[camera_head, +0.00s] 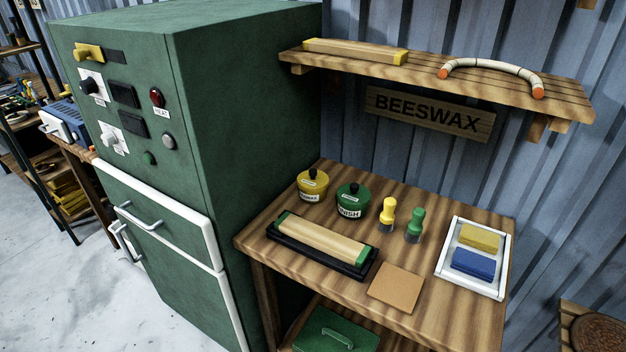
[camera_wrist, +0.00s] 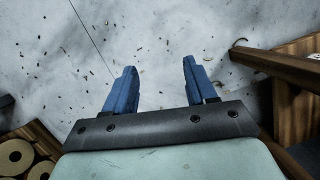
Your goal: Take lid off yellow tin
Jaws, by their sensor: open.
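The yellow tin (camera_head: 312,187) stands upright at the back left of the wooden table, next to the green cabinet. Its yellow lid (camera_head: 313,176) with a black knob is on it. A green tin (camera_head: 352,202) with a green lid and black knob stands just right of it. My gripper (camera_wrist: 157,85) shows in the wrist view with its two blue fingers apart and nothing between them, above the pale floor. It does not show in the head view, so it is away from the tins.
The wooden table (camera_head: 423,323) also bears a yellow-handled brush (camera_head: 387,213), a green-handled brush (camera_head: 415,224), a black tray with a wooden block (camera_head: 320,239), a tan square (camera_head: 395,287) and a white tray (camera_head: 449,283) with sponges. A shelf (camera_head: 420,74) overhangs the back.

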